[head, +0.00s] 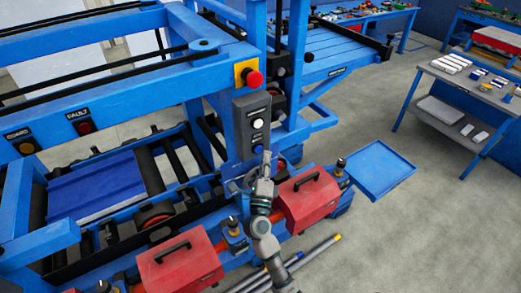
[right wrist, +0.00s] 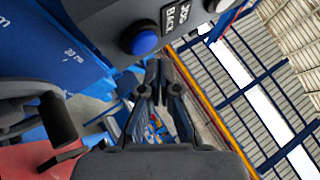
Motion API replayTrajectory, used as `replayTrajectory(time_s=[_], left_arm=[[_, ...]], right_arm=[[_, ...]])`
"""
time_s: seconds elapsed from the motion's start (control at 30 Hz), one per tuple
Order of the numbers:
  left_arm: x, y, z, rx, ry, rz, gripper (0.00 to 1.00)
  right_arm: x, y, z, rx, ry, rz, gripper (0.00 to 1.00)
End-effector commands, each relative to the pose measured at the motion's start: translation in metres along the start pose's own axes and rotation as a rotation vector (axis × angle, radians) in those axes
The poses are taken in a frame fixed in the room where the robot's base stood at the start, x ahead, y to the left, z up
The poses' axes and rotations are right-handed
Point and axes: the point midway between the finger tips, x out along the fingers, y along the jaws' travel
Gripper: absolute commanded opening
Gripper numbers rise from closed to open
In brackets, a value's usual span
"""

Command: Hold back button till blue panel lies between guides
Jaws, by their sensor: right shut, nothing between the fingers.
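The blue panel (head: 97,188) lies flat on the rollers inside the blue frame, at the left of the head view. I cannot tell which parts are the guides. The back button is the blue button (head: 258,150) low on a dark control box (head: 244,118). It also shows in the right wrist view (right wrist: 145,41), beside the words JOG BACK. My right gripper (head: 264,158) is shut and empty, close by the button. In the right wrist view its fingertips (right wrist: 158,66) are just below and right of the button; I cannot tell whether they touch it. My left gripper is not in view.
A red emergency knob (head: 253,78) sits above the control box. Red boxes with black handles (head: 310,199) line the machine's front edge, one near my right arm. A blue tray (head: 367,170) juts out at right. Bars (head: 308,258) lie on the floor. Open floor lies at lower right.

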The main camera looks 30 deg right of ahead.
Motion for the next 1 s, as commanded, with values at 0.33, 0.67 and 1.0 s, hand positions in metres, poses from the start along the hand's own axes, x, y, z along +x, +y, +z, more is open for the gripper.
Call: replayTrajectory(time_s=[0.33,0.67,1.0], left_arm=[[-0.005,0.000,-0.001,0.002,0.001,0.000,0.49],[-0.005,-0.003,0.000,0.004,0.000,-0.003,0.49],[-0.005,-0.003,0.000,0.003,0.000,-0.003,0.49]], right_arm=[[0.004,0.001,0.009,0.000,0.000,0.000,0.00],[0.004,0.002,0.008,0.001,0.000,0.000,0.00],[0.006,0.003,0.011,0.001,0.000,0.000,0.00]])
